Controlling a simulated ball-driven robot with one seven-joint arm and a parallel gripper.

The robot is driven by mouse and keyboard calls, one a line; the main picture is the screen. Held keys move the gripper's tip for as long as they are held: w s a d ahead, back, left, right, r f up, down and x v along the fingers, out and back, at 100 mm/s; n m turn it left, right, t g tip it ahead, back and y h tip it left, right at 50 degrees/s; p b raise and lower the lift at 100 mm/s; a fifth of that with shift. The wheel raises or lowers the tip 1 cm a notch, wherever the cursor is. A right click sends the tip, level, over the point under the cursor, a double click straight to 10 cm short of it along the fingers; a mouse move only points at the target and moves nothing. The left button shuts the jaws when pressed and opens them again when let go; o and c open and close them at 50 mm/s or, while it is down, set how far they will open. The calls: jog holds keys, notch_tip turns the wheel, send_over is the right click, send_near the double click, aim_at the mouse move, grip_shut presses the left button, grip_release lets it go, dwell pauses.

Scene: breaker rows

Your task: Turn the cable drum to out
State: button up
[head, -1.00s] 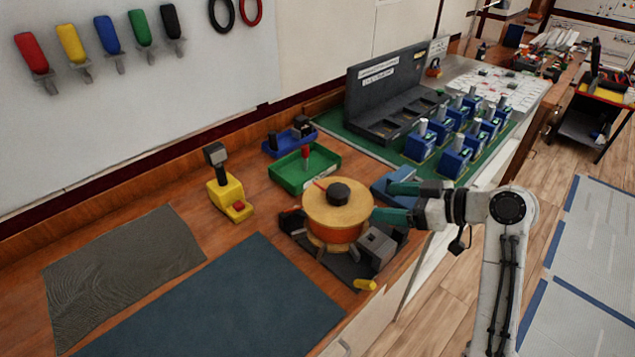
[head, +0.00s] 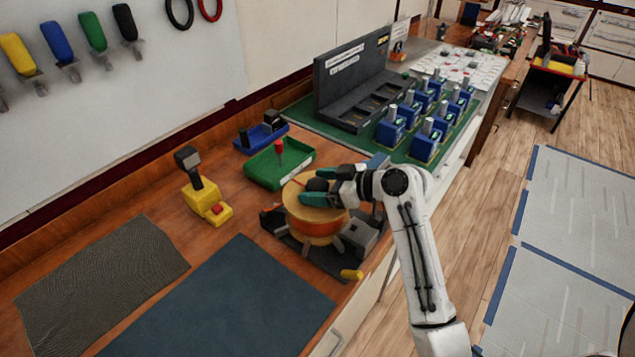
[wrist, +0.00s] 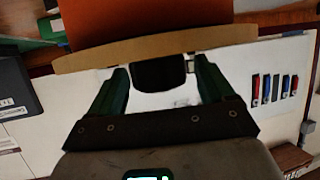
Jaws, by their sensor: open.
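The cable drum (head: 312,229) is an orange cylinder with a pale wooden top disc and a black hub (head: 317,185) on top. It stands on a dark base on the bench. A small red mark lies on its top, partly covered by my gripper. My gripper (head: 316,185) reaches over the drum top from the right, its green-tipped fingers on either side of the hub. In the wrist view the black hub (wrist: 160,72) lies between the two open fingers, with a gap visible on each side. I cannot read any position label on the drum.
A green tray (head: 268,176) stands just behind the drum, with a blue tray (head: 252,139) beyond. A yellow device with a dark handle (head: 210,203) is to the left. Blue breakers (head: 391,130) stand on a green mat at the back right. A blue mat (head: 240,300) lies at front left.

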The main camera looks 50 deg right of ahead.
jog(key=shift+w+a+f, duration=0.1)
jog(key=shift+w, duration=0.15)
jog(key=shift+c, duration=0.4)
jog(key=c, duration=1.3)
jog(key=shift+f, duration=0.1)
jog(key=shift+f+b, duration=0.1)
jog(key=shift+b, duration=0.2)
